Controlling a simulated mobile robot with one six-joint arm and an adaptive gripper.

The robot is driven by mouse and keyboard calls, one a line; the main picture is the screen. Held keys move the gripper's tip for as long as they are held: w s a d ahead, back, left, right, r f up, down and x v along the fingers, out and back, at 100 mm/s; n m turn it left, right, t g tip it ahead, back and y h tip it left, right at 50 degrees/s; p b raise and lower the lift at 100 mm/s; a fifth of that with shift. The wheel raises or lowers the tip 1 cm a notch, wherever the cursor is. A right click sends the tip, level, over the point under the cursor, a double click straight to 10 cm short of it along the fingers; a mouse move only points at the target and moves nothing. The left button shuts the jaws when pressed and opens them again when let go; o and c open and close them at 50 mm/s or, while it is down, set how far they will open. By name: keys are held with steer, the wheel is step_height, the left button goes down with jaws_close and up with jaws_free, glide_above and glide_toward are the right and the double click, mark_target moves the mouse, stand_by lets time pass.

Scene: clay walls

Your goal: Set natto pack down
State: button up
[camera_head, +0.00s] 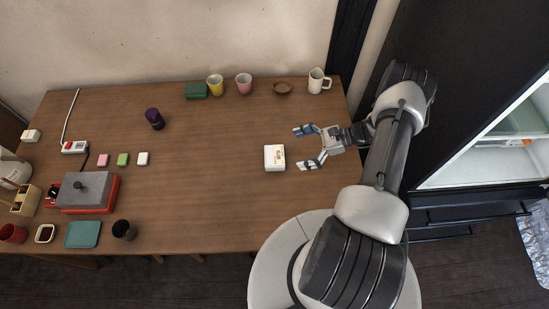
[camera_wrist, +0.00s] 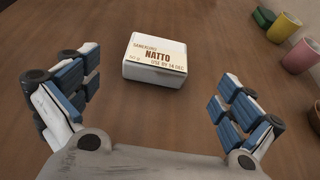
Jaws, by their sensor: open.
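The natto pack (camera_head: 274,158) is a small white box lying flat on the brown wooden table (camera_head: 215,180), right of its middle. In the wrist view the natto pack (camera_wrist: 155,62) shows its label reading "NATTO" and sits ahead of the fingers, apart from them. My gripper (camera_head: 305,148) is just right of the pack, with its fingers spread wide and nothing between them. In the wrist view my gripper (camera_wrist: 155,103) has its blue-padded fingers at left and right, open and empty.
Along the back edge stand a green block (camera_head: 196,90), a yellow cup (camera_head: 215,85), a pink cup (camera_head: 244,84), a brown bowl (camera_head: 282,88) and a white mug (camera_head: 318,81). A dark purple container (camera_head: 155,119) stands farther left. A red-and-grey cooker (camera_head: 87,192) is at left. The table's middle is clear.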

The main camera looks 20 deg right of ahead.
mark_target(279, 155)
steer(key=x, duration=0.3)
steer(key=shift+f, duration=0.1)
steer(key=x, duration=0.2)
steer(key=b+x, duration=0.1)
steer(key=x, duration=0.1)
steer(key=shift+s+a+f, duration=0.1)
steer(key=shift+s+f, duration=0.1)
steer(key=shift+f, duration=0.05)
steer(key=shift+w+a+f, duration=0.2)
steer(key=shift+w+a, duration=0.05)
steer(key=shift+a, duration=0.25)
steer(key=shift+c, duration=0.4)
steer(key=c, duration=1.2)
